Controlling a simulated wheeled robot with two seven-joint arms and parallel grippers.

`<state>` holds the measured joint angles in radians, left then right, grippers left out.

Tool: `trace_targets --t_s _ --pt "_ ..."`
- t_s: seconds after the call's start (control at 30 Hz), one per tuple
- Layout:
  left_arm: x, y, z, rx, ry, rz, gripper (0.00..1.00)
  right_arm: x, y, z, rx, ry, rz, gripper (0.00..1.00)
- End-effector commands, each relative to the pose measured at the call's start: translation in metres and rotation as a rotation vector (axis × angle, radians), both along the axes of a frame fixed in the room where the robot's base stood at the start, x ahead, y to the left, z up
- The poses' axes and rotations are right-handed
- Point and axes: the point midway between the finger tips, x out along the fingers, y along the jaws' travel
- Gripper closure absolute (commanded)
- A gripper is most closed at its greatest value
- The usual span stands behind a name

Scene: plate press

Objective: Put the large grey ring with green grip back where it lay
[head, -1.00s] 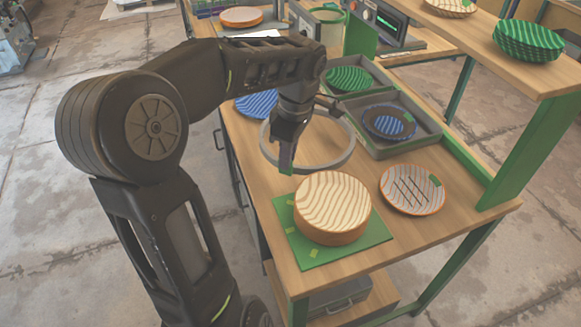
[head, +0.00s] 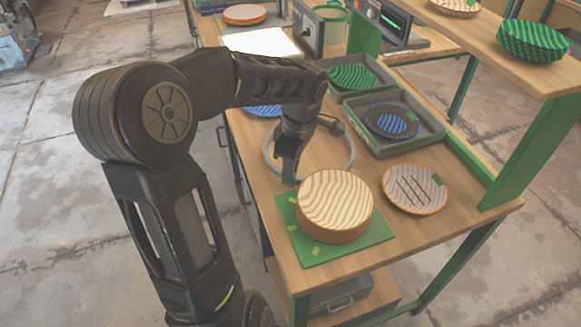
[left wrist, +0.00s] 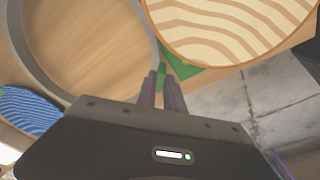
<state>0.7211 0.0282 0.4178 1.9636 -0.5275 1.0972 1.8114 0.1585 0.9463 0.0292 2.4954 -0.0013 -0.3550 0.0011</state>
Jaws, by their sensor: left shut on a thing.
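The large grey ring (head: 351,158) is at the table's middle, behind the round wood-sided piece with wavy stripes. My left gripper (head: 289,180) is shut on the ring's green grip at its near left side. In the left wrist view the ring (left wrist: 148,35) curves up and left from my fingers (left wrist: 162,88), with the green grip (left wrist: 162,76) between the fingertips. The ring looks level and low, at or just above the wood; I cannot tell if it touches. Its far left part is hidden behind my arm. My right gripper is not in view.
The striped round piece (head: 335,198) stands on a green mat (head: 362,247) close in front of the ring. An orange-rimmed plate (head: 415,188) lies to the right. Grey trays (head: 395,146) with plates stand behind. A blue plate (head: 262,111) is partly hidden by my arm.

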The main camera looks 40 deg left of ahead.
Motion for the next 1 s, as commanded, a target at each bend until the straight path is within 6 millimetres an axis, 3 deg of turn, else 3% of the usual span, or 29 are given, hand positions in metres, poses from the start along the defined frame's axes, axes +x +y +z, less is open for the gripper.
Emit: trace_targets --t_s 0.17,0.2,0.43,0.77,1.0 --pt "0.000 0.000 -0.005 0.000 -0.001 0.000 1.00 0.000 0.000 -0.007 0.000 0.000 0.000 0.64" --pt "0.000 0.000 -0.003 0.000 -0.001 0.000 0.85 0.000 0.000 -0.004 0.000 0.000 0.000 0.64" --pt "0.000 0.000 -0.003 0.000 0.000 0.000 0.66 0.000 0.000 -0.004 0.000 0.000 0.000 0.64" --pt "0.000 0.000 0.000 0.000 0.000 0.001 0.66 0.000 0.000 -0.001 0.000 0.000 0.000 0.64" --pt "0.002 -0.002 0.025 0.002 -0.004 0.001 0.66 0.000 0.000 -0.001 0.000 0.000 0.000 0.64"
